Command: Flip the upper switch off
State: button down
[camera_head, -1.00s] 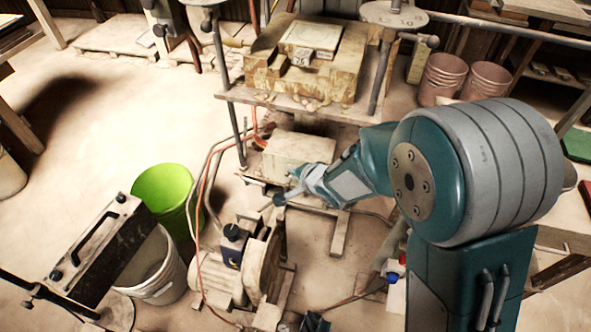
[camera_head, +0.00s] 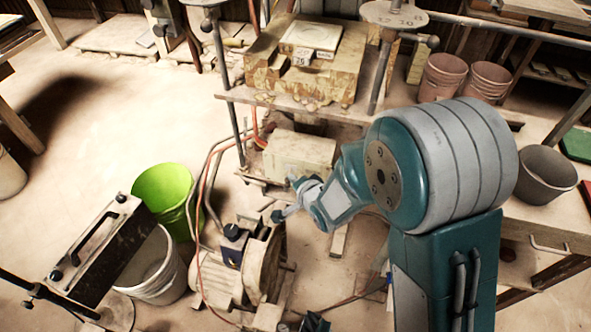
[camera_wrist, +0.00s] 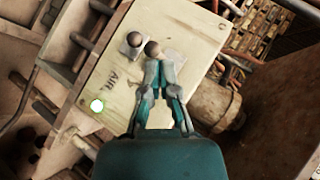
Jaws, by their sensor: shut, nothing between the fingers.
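The switch panel (camera_wrist: 95,75) is a cream plate marked "AIR", tilted in the wrist view. Two switches with dark ball knobs show near its middle. One knob (camera_wrist: 133,39) is left of my fingertips, and the other knob (camera_wrist: 152,47) is right at their tips. I cannot tell which is the upper switch, or whether the fingers touch the nearer knob. My gripper (camera_wrist: 159,66) is shut and empty in front of the panel. In the head view my gripper (camera_head: 278,214) is beside the cream box (camera_head: 300,152), and the switches are hidden there.
A round white light (camera_wrist: 97,105) glows on the panel's lower left. In the head view, a motor (camera_head: 240,270) with hoses stands below my gripper. A green bucket (camera_head: 160,185) is to its left. The press platform (camera_head: 285,105) is above the box.

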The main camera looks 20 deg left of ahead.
jog(key=shift+r, duration=0.1)
jog(key=shift+d+r, duration=0.1)
jog(key=shift+r, duration=0.65)
jog(key=shift+r, duration=0.15)
